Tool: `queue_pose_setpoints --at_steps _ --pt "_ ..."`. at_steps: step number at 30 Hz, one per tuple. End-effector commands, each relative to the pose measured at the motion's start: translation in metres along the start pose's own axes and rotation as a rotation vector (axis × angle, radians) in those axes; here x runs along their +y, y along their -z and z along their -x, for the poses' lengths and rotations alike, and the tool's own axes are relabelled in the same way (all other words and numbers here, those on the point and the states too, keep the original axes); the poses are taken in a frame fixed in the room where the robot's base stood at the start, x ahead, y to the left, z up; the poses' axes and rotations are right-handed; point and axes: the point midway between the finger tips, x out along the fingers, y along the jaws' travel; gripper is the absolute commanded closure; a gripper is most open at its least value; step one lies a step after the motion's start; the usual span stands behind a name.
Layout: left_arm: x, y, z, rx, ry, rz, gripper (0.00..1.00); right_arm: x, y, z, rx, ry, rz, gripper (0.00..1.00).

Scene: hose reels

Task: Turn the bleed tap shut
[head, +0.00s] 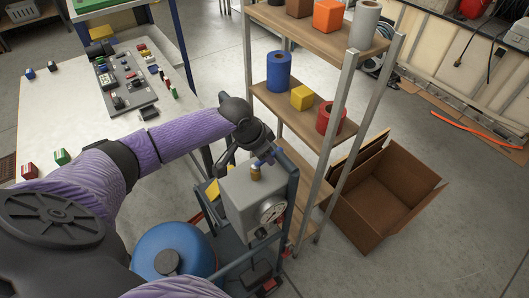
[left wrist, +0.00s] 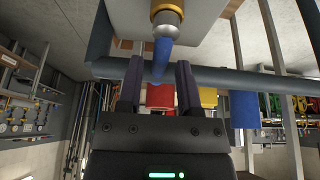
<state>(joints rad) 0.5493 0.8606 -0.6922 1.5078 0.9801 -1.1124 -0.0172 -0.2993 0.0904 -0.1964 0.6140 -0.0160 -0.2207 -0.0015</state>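The bleed tap has a brass body (head: 256,173) on top of a grey box (head: 240,200) and a blue lever (head: 266,160). In the left wrist view the lever (left wrist: 162,58) hangs down from the brass and metal fitting (left wrist: 167,18), its end between my fingers. My left gripper (head: 246,160) is over the box at the tap; in the left wrist view its fingers (left wrist: 159,75) stand apart, with a gap on each side of the lever. Whether either finger touches the lever I cannot tell. My right gripper is not in view.
A blue frame bar (left wrist: 240,76) runs just behind the fingers. A round gauge (head: 271,211) sits on the box front. A shelf rack (head: 345,105) stands close on the right, an open cardboard box (head: 385,200) beyond it. A blue tank (head: 172,250) is at lower left.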

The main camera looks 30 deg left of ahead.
Motion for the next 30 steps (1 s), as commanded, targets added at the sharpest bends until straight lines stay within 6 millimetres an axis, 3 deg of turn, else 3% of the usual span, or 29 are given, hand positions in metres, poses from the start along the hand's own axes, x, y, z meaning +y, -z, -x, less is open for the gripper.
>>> queue_pose_setpoints --at_steps 1,6,30 --pt "0.0000 -0.0001 0.0001 0.000 0.000 0.000 0.68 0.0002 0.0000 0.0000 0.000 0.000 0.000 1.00" --pt "0.0000 -0.0002 0.0001 0.000 0.000 0.000 1.00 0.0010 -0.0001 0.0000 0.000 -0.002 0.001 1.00" --pt "0.0000 -0.0004 0.0001 -0.001 0.000 0.000 1.00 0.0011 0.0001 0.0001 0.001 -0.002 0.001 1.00"
